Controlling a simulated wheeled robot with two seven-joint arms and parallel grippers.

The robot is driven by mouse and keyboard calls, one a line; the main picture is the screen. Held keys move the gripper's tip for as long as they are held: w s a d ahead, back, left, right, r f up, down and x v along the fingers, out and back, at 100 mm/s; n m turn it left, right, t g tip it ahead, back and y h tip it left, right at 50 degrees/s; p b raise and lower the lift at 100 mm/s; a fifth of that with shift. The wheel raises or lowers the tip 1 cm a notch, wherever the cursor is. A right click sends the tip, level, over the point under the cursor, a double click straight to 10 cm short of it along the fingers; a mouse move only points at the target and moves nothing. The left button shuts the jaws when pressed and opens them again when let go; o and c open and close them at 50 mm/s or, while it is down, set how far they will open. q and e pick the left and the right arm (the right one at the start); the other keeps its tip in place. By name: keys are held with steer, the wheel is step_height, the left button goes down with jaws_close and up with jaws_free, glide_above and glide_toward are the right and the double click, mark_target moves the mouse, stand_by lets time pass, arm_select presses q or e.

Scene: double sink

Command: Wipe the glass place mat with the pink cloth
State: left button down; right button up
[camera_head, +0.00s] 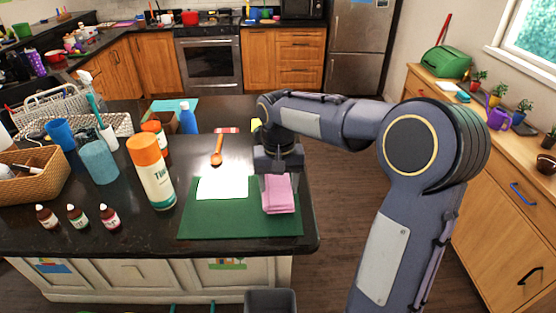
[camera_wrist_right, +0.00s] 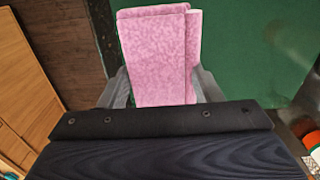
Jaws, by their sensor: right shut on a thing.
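A dark green rectangular mat (camera_head: 240,225), which I take to be the glass place mat, lies flat near the counter's front right edge. A pale rectangle (camera_head: 222,187) shows on its back left part; I cannot tell if it is a sheet or a reflection. The folded pink cloth (camera_head: 278,196) is over the mat's right part. My right gripper (camera_head: 277,178) is above the cloth and shut on it. In the right wrist view the cloth (camera_wrist_right: 158,60) sits between the two fingers, with the green mat (camera_wrist_right: 235,50) beside it. My left gripper is out of view.
An orange spoon (camera_head: 217,150) lies behind the mat. The counter edge is close on the right.

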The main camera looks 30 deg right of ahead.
steer(key=shift+d+r+p, duration=0.2)
steer(key=shift+r+p, duration=0.15)
steer(key=shift+r, duration=0.55)
steer(key=shift+a+r, duration=0.1)
steer(key=shift+r, duration=1)
